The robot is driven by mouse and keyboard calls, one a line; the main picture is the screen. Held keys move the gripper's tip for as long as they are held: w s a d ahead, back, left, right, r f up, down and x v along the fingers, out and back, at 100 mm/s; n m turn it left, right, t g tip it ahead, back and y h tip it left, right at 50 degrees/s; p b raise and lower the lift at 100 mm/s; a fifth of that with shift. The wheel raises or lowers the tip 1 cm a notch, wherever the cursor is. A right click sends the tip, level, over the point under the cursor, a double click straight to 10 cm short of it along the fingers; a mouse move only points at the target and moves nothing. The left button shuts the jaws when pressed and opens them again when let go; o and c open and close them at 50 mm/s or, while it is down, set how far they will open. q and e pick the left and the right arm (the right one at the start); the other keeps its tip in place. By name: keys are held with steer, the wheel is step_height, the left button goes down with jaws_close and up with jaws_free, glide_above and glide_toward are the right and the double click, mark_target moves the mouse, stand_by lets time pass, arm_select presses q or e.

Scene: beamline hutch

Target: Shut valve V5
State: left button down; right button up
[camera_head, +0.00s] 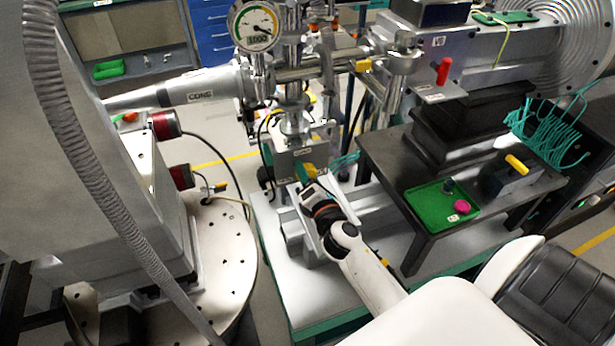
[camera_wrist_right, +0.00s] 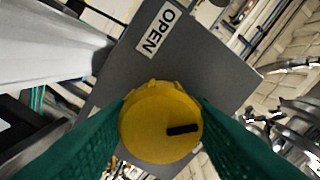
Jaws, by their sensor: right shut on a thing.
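A yellow round knob (camera_wrist_right: 158,128) with a black pointer mark sits on a grey box face (camera_wrist_right: 190,60) that carries an OPEN label (camera_wrist_right: 158,29). The pointer mark lies toward the right in the right wrist view, not toward the label. In the head view the knob (camera_head: 309,170) shows small at the front of the grey valve box (camera_head: 296,160). My right gripper (camera_head: 306,173) is shut on the knob, with its green fingers on either side in the right wrist view (camera_wrist_right: 160,135). No V5 tag is readable. My left gripper is out of view.
A black table (camera_head: 400,210) on the right bears a green tray (camera_head: 436,215) and a yellow-handled block (camera_head: 512,178). A pressure gauge (camera_head: 254,26) and pipework rise behind the box. A large grey housing with a ribbed hose (camera_head: 75,130) stands on the left.

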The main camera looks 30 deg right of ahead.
steer(key=m, duration=0.4)
steer(key=shift+m, duration=0.3)
steer(key=m, duration=0.4)
steer(key=shift+m, duration=0.4)
steer(key=o, duration=1)
steer(key=shift+s, duration=0.1)
steer(key=b+v, duration=0.2)
steer(key=v, duration=1)
steer(key=shift+d+f, duration=0.1)
